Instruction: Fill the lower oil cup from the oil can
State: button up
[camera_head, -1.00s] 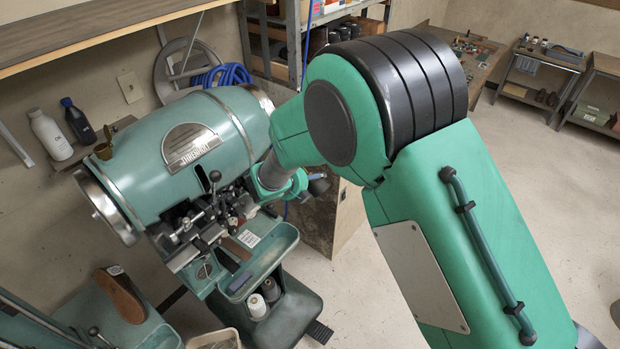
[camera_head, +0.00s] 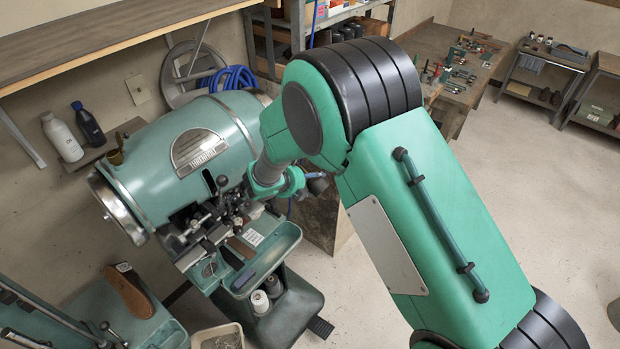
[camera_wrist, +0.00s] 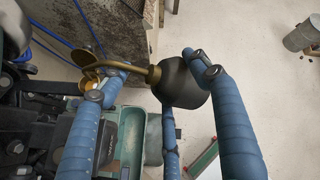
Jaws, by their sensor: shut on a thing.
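The oil can has a dark, rounded body (camera_wrist: 182,84) and a brass neck and thin spout in the wrist view. My gripper (camera_wrist: 152,78) has blue fingers around the can and is shut on it, beside the stitcher. The thin spout bends toward the upper left. A brass round cup (camera_wrist: 90,80) shows left of the can, close to the brass neck and partly behind a finger; contact cannot be told. In the head view the green stitcher (camera_head: 205,150) stands at left, with another brass cup (camera_head: 116,157) on its drum.
A shelf with a white bottle (camera_head: 62,137) and a dark bottle (camera_head: 88,124) is by the wall. A cluttered bench (camera_head: 468,62) stands behind my arm. A grey bucket (camera_wrist: 303,36) is on the floor at right. Floor at right is mostly clear.

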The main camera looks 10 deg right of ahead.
jog(key=shift+r, duration=0.15)
jog(key=shift+w+a+r+n+g+h+p, duration=0.2)
jog(key=shift+w+a+n+g+h+p, duration=0.25)
jog(key=shift+w+a, duration=0.25)
jog(key=shift+d+r, duration=0.1)
jog(key=shift+r, duration=0.05)
dwell(0.4)
